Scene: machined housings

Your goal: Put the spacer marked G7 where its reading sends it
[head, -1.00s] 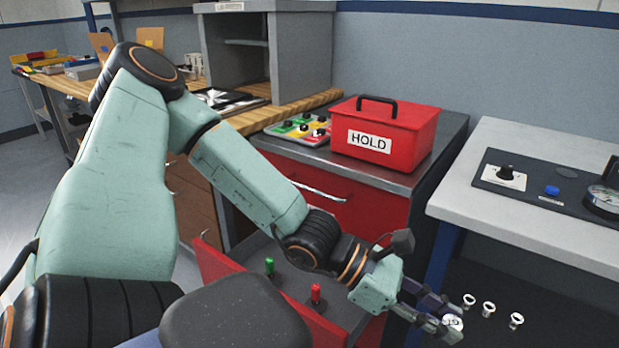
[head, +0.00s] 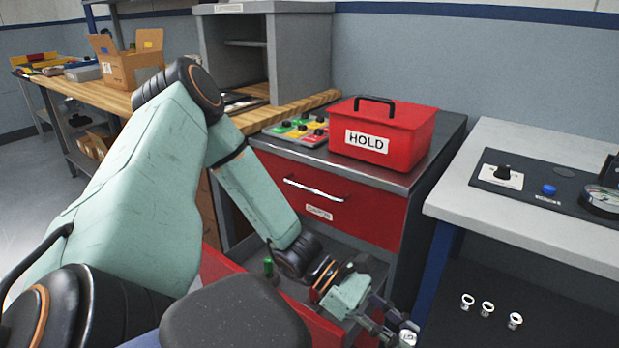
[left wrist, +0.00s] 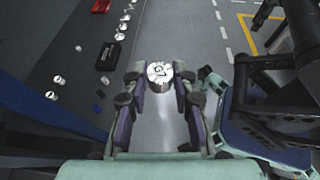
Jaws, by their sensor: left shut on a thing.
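My left gripper (head: 395,336) is low at the bottom of the head view, in front of the open lower drawer's right side. It is shut on a small, round, pale metal spacer (head: 408,338). In the left wrist view the spacer (left wrist: 159,76) sits between the two fingertips with its marked end face towards the camera; the dark mark is too blurred to read surely. A red lidded box marked HOLD (head: 405,130) stands on the cabinet top. A dial gauge (head: 602,199) is at the right edge on the white table. My right gripper is not in view.
Three loose spacers (head: 487,308) stand on the dark shelf under the white table (head: 540,225). A tray with coloured fields and knobs (head: 296,131) lies beside the red box. The upper red drawer (head: 340,200) is shut.

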